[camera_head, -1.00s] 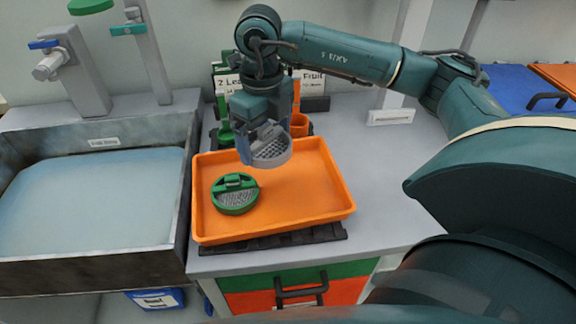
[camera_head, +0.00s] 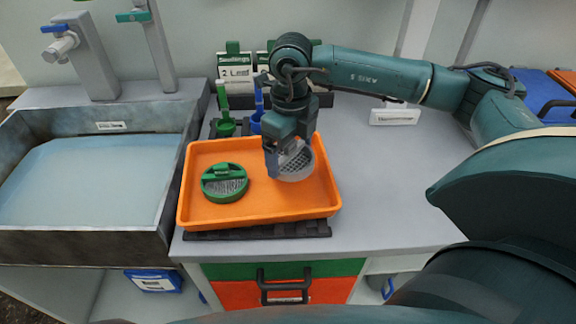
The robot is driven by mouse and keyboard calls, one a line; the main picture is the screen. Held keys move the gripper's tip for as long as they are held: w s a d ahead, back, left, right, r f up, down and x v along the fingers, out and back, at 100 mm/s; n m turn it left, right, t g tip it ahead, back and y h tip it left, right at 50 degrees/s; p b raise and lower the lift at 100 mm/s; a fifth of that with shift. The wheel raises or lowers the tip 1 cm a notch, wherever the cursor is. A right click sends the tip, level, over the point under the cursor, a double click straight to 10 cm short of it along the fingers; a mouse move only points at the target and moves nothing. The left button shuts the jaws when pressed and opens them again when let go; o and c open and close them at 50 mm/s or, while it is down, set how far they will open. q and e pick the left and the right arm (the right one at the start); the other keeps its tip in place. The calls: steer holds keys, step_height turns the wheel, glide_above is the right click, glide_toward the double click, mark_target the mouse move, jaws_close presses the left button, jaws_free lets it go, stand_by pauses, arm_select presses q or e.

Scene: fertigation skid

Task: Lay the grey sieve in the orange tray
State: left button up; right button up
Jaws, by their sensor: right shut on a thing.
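The grey sieve (camera_head: 297,164) is a round, pale grey piece with a perforated face. My right gripper (camera_head: 285,150) is shut on it and holds it tilted over the right part of the orange tray (camera_head: 255,212). I cannot tell whether the sieve touches the tray floor. The tray lies on a dark slatted mat on the grey counter. My left gripper is not in view.
A green sieve (camera_head: 224,182) lies in the left part of the tray. Behind the tray stand a green scoop (camera_head: 225,124), a blue scoop (camera_head: 257,118) and label cards (camera_head: 234,72). A water-filled sink (camera_head: 95,180) is left.

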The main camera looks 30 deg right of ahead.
mark_target(291, 156)
steer(key=shift+f, duration=2.25)
steer(key=shift+f, duration=0.2)
steer(key=o, duration=0.7)
steer(key=shift+r, duration=0.15)
step_height(291, 156, up, 12)
steer(key=shift+r, duration=0.1)
